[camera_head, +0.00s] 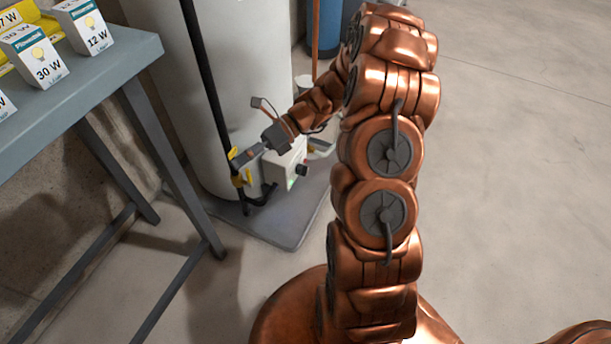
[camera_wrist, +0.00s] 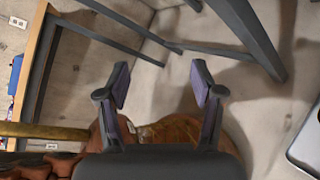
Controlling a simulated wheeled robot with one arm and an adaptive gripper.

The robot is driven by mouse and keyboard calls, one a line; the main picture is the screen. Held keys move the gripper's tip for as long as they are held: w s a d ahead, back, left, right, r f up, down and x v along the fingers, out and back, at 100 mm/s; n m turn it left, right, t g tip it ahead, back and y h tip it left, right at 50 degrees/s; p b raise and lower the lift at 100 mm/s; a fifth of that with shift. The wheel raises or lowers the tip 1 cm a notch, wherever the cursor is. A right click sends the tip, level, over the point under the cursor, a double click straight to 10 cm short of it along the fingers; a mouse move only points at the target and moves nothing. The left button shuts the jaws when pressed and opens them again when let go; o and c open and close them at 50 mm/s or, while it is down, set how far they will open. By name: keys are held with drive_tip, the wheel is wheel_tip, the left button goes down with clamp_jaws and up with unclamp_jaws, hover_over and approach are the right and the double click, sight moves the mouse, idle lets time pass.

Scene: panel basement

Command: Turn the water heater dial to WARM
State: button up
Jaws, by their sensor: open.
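The water heater (camera_head: 178,70) is a tall pale cylinder left of my arm in the head view. A white control box (camera_head: 283,167) sits low on its front, with a small dark dial (camera_head: 302,170) on its right part. The dial's markings are too small to read. My gripper (camera_head: 246,158) is beside the control box, on its left, partly overlapping it in the picture. Whether they touch cannot be told. In the wrist view my gripper (camera_wrist: 160,80) has its fingers apart with nothing between them. Neither dial nor box shows there.
A black pipe (camera_head: 207,75) with yellow parts (camera_head: 238,178) runs down the heater near my gripper. The heater stands on a grey base pad (camera_head: 292,222). A grey table (camera_head: 85,80) with bulb boxes (camera_head: 35,55) is at left. Open floor (camera_head: 520,170) lies right.

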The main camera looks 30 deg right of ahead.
drive_tip(key=w+d+f+m+t+y+b, duration=0.1)
drive_tip(key=w+d+f+m+t+b, duration=0.1)
drive_tip(key=w+d+f+m+t, duration=0.35)
drive_tip(key=m+t+h+b, duration=0.7)
drive_tip(key=m+t, duration=0.3)
drive_tip(key=m, duration=1.2)
approach(306, 173)
drive_tip(key=d+x, duration=0.1)
drive_tip(key=x, duration=0.3)
drive_tip(key=shift+b+x, duration=1)
drive_tip(key=shift+x, duration=2.55)
drive_tip(key=shift+s, duration=0.1)
drive_tip(key=shift+a+f, duration=0.1)
drive_tip(key=c, duration=1.1)
